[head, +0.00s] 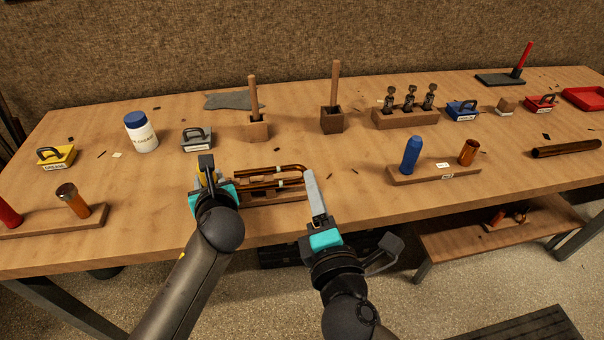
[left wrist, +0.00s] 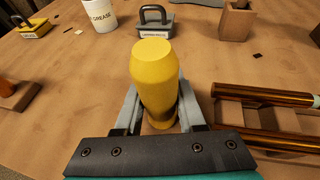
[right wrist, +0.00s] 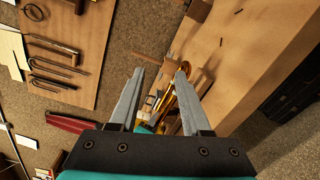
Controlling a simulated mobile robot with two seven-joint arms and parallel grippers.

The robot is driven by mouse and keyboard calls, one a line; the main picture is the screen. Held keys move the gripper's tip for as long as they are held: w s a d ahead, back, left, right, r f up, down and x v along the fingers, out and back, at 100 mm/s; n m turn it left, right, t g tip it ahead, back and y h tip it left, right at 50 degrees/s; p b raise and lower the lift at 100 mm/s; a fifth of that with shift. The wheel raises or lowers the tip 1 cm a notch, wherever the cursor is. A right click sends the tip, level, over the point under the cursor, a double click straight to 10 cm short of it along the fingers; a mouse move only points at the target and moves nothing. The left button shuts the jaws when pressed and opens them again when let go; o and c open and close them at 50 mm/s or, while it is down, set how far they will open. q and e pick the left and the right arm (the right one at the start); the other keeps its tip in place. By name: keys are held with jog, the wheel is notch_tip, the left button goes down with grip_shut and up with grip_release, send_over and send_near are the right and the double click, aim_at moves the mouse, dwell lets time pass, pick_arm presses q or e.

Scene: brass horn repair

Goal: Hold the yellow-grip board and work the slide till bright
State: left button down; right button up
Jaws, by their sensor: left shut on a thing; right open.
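The yellow-grip board (head: 290,196) lies near the front edge of the bench, with a dull copper-brown slide (head: 262,184) of parallel tubes on it. In the left wrist view the yellow grip (left wrist: 155,75) stands upright between my left fingers, and the slide tubes (left wrist: 265,95) lie to its right. My left gripper (head: 208,178) is shut on the yellow grip and hides most of it in the head view. My right gripper (head: 316,190) is open and empty, just right of the slide's bend. In the right wrist view the slide (right wrist: 186,100) shows beyond its fingers.
Handled blocks stand around: yellow (head: 57,156), grey (head: 198,139), blue (head: 462,110) and red (head: 540,104). A grease jar (head: 141,133) is at the left. A red-grip board (head: 50,222) and a blue-grip board (head: 432,175) flank the work.

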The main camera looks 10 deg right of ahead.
notch_tip(320, 180, down, 6)
jog(key=s+n, duration=0.1)
jog(key=n, duration=0.2)
jog(key=w, duration=1.1)
jog(key=shift+w+d, duration=0.2)
grip_shut()
jog(key=shift+f, duration=0.15)
dwell(0.9)
